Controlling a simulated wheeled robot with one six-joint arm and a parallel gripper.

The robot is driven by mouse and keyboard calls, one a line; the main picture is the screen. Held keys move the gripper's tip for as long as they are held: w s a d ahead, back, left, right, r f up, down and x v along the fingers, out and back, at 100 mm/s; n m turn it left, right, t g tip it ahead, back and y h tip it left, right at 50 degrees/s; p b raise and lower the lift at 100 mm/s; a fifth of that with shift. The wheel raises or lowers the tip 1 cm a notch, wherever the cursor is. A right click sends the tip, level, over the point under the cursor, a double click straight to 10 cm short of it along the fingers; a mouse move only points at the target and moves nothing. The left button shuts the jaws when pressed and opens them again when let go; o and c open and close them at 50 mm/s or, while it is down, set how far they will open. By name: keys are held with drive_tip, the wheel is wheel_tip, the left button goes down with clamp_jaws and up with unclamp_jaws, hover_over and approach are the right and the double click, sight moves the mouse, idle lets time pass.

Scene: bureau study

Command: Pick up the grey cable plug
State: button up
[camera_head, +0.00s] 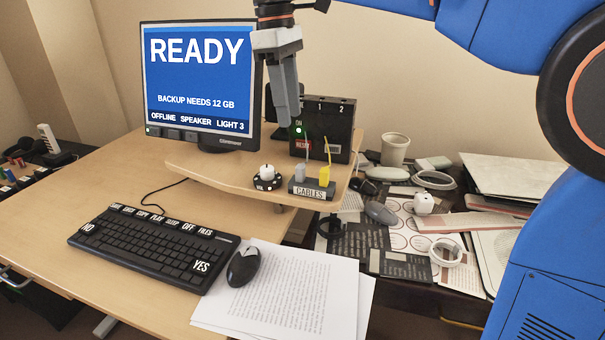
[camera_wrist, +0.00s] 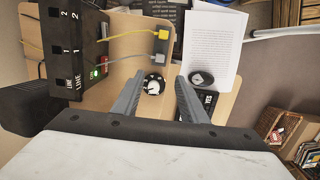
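The grey cable plug (camera_head: 300,173) stands in the left part of the small dark holder marked CABLES (camera_head: 312,190), on the raised wooden shelf. A yellow plug (camera_head: 325,176) stands beside it. In the wrist view the grey plug (camera_wrist: 160,57) is next to the yellow plug (camera_wrist: 162,35), and a thin cable runs from it towards the black box. My gripper (camera_head: 291,122) points down above and slightly left of the holder, apart from the plug. In the wrist view my gripper (camera_wrist: 161,76) has its two fingers spread, with nothing between them.
A black box (camera_head: 338,125) with a green light stands behind the holder. A round black dial with a white knob (camera_head: 267,176) sits left of it. The monitor (camera_head: 200,90) is further left. The keyboard (camera_head: 153,245), mouse (camera_head: 243,264) and papers (camera_head: 290,295) lie in front, lower down.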

hover_over(300, 166)
drive_tip(key=a, duration=0.1)
drive_tip(key=f, duration=0.8)
drive_tip(key=shift+w+a+f, duration=0.1)
drive_tip(key=shift+w+f, duration=0.1)
drive_tip(key=shift+f, duration=0.1)
drive_tip(key=shift+s+d+f, duration=0.1)
drive_tip(key=shift+d+f, duration=0.1)
drive_tip(key=shift+f, duration=0.7)
drive_tip(key=shift+d+f, duration=0.25)
drive_tip(key=shift+f, duration=0.6)
drive_tip(key=shift+s+d+f, duration=0.1)
drive_tip(key=shift+d+f, duration=0.1)
drive_tip(key=shift+f, duration=0.7)
drive_tip(key=shift+c, duration=0.6)
clamp_jaws()
